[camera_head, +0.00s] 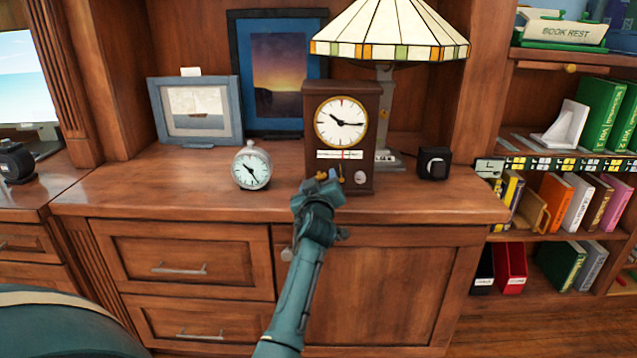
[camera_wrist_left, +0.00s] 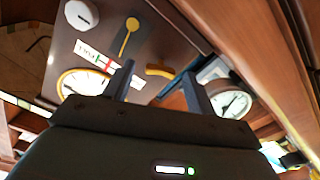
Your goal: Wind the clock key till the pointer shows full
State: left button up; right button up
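The brown wooden mantel clock (camera_head: 312,111) stands upright on the cabinet top. Below its dial is a white gauge strip (camera_head: 326,155) with a red pointer (camera_head: 346,155) near the middle; the strip also shows in the left wrist view (camera_wrist_left: 85,50). A brass key (camera_wrist_left: 158,70) sits low on the clock's front. My left gripper (camera_head: 323,184) is in front of the clock's lower left. In the left wrist view its two fingers (camera_wrist_left: 158,84) are apart, with the key showing between them and no clear contact. My right gripper is not in view.
A small silver alarm clock (camera_head: 251,168) stands left of the mantel clock. A lamp (camera_head: 385,110) stands close behind on the right, and a small black box (camera_head: 433,162) sits farther right. Framed pictures (camera_head: 196,108) stand behind. The cabinet's front left top is clear.

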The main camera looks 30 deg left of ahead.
pick_arm(q)
jog(key=c, duration=0.9)
jog(key=shift+c, duration=0.2)
jog(key=shift+m, duration=0.4)
